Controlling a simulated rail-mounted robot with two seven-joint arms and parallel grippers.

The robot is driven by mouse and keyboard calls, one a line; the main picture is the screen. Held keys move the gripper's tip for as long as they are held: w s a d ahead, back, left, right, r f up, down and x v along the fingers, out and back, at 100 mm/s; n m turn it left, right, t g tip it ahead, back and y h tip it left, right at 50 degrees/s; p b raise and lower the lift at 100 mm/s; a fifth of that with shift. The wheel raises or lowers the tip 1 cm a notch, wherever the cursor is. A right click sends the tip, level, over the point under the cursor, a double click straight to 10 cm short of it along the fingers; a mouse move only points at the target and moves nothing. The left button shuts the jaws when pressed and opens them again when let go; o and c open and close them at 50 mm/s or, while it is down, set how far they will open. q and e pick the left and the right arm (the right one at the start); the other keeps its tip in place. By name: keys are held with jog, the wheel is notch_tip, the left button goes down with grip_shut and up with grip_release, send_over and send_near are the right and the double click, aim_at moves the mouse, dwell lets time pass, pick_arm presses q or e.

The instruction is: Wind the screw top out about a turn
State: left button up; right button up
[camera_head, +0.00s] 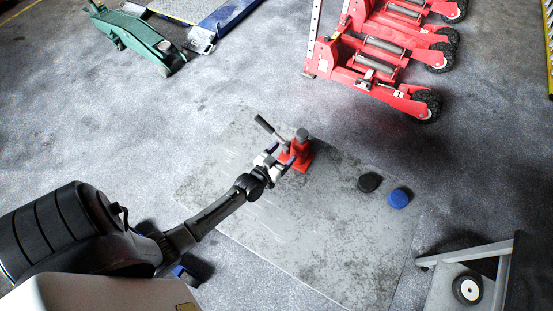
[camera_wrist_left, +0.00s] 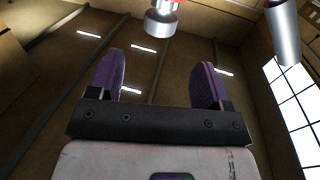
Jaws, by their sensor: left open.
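A small red bottle jack (camera_head: 299,153) stands upright on a grey mat. Its grey screw top (camera_head: 302,134) is at its upper end, and a dark handle (camera_head: 264,124) slants up to the left. My left gripper (camera_head: 277,158) is close beside the jack, on its near left side. In the left wrist view the gripper (camera_wrist_left: 160,72) is open, with nothing between its purple fingers. The silver screw top (camera_wrist_left: 162,20) shows beyond the fingertips, in line with the gap. A grey rod (camera_wrist_left: 283,32), probably the handle, hangs at the upper right. My right gripper is not seen.
The grey mat (camera_head: 330,245) is mostly bare. A black disc (camera_head: 369,182) and a blue disc (camera_head: 398,198) lie at its right. Red wheeled jacks (camera_head: 375,75) stand behind, a green trolley jack (camera_head: 138,36) far left, and a wheeled cart (camera_head: 468,288) front right.

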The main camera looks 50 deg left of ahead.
pick_arm(q)
jog(key=shift+s+d, duration=0.2)
jog(key=shift+s, duration=1.45)
